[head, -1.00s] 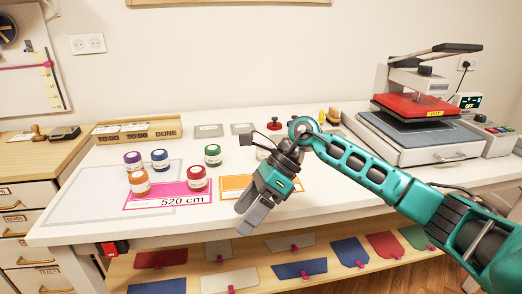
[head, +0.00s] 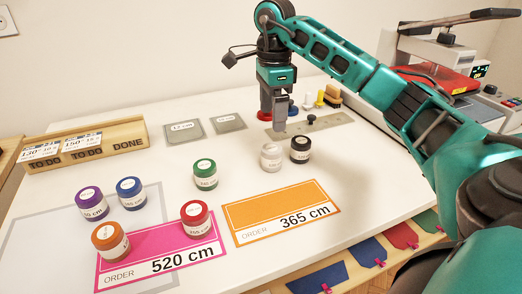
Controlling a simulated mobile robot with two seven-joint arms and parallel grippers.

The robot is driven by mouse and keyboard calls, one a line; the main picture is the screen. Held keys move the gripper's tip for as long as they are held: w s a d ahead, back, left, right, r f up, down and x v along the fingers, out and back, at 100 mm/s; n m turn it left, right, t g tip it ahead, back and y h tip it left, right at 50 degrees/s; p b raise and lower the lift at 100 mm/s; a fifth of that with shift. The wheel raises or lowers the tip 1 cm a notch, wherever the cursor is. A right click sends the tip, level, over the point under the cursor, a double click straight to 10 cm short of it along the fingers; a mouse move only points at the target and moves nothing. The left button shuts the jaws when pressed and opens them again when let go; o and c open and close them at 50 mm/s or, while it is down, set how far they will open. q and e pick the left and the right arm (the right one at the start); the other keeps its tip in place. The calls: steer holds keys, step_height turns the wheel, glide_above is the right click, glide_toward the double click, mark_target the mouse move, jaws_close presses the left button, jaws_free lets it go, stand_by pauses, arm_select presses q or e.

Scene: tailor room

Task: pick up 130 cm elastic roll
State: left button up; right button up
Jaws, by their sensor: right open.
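Several small elastic rolls with white labelled tops stand on the white table (head: 330,190). They are purple (head: 92,207), blue (head: 131,196), orange (head: 110,245), red (head: 195,221), green (head: 205,177), white (head: 271,160) and black (head: 300,152). Their labels are too small to read surely, so I cannot tell which is the 130 cm one. My right gripper (head: 274,124) is open and points down, just behind the white and black rolls in the picture, with nothing visible between its fingers. My left gripper is not in view.
A pink 520 cm order card (head: 165,262) lies under the orange and red rolls. An orange 365 cm order card (head: 282,212) lies bare. A wooden TO DO/DONE holder (head: 95,150) stands at left. Two grey plates (head: 185,131), stamps (head: 325,98) and a heat press (head: 435,78) are behind.

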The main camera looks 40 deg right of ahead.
mark_target(273, 147)
steer(key=f, duration=1.2)
steer(key=shift+s+f+b, duration=0.1)
steer(key=shift+s+b, duration=0.15)
steer(key=shift+b, duration=0.1)
steer(key=c, duration=1.1)
